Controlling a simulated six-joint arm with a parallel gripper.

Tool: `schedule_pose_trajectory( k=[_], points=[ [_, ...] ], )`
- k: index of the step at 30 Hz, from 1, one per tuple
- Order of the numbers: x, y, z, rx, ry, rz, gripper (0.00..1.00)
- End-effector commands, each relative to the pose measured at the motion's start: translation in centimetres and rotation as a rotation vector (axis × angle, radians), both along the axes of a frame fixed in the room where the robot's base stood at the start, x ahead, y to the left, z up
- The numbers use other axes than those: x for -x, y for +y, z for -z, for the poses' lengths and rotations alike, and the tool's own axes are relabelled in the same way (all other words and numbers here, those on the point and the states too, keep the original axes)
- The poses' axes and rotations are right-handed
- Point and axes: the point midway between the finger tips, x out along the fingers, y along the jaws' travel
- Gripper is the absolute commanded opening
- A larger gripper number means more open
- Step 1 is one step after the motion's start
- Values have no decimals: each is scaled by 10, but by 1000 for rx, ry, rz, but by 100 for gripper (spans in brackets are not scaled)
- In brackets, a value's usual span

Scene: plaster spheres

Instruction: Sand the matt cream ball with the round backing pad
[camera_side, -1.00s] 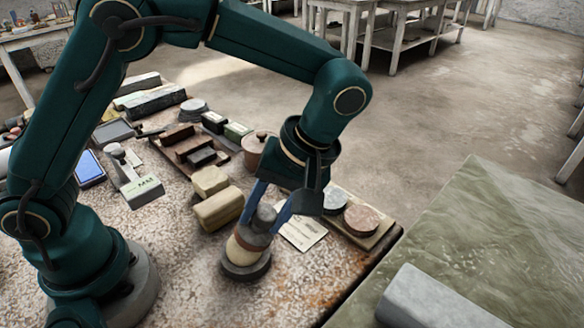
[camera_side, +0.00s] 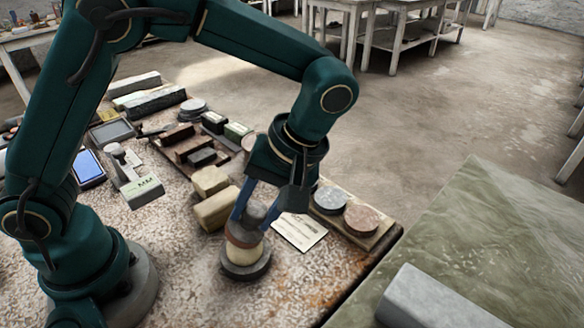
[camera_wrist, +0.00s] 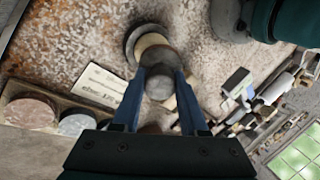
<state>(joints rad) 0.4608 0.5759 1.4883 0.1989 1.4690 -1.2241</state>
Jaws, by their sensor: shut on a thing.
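The matt cream ball (camera_side: 244,253) sits in a dark round base (camera_side: 246,272) on the speckled table; it also shows in the wrist view (camera_wrist: 150,42). My gripper (camera_side: 251,216) is shut on the round backing pad (camera_side: 243,233), whose grey knob stands between the blue fingers. The pad lies over the top of the ball, tilted a little, and seems to touch it. The pad hides the ball's upper part. In the wrist view the grey pad (camera_wrist: 160,85) shows between the fingertips.
Two yellowish blocks (camera_side: 217,209) stand close behind the ball. A written card (camera_side: 299,231) lies to its right, near a board with a grey disc (camera_side: 330,199) and a pinkish disc (camera_side: 362,219). The table's front area is clear.

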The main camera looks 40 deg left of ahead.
Motion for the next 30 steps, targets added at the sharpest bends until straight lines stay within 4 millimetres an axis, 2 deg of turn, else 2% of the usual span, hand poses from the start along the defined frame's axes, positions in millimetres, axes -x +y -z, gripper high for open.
schedule_pose_trajectory(
  k=[3,16,30],
  points=[
    [-5,-10,6,12,-6,1,0],
    [-14,-27,13,15,-6,2,0],
    [-5,-11,6,12,-5,-1,0]
  ],
)
